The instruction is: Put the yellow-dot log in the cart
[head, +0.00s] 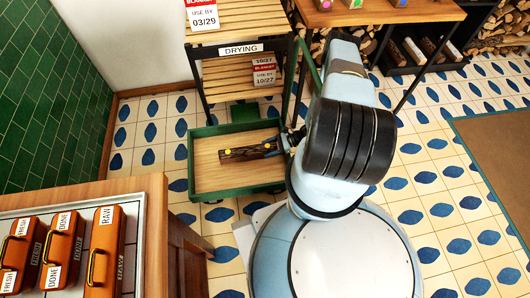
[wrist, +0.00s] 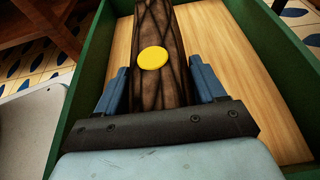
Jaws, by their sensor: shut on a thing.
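The yellow-dot log (head: 248,152) is dark brown with yellow dots and shows over the floor of the green cart (head: 237,194). In the wrist view the log (wrist: 153,25) runs away from me between the two blue fingers of my gripper (wrist: 160,82), with one yellow dot facing up. My gripper (head: 284,143) is shut on the log's right end in the head view. The cart has green walls and a pale wooden floor, which also shows in the wrist view (wrist: 228,65). I cannot tell whether the log touches the cart floor.
A slatted drying rack (head: 240,72) stands just behind the cart. A counter (head: 150,195) with several orange lidded boxes (head: 62,248) is at the lower left. A dark shelf (head: 425,65) with logs is at the upper right. Tiled floor (head: 430,170) is open to the right.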

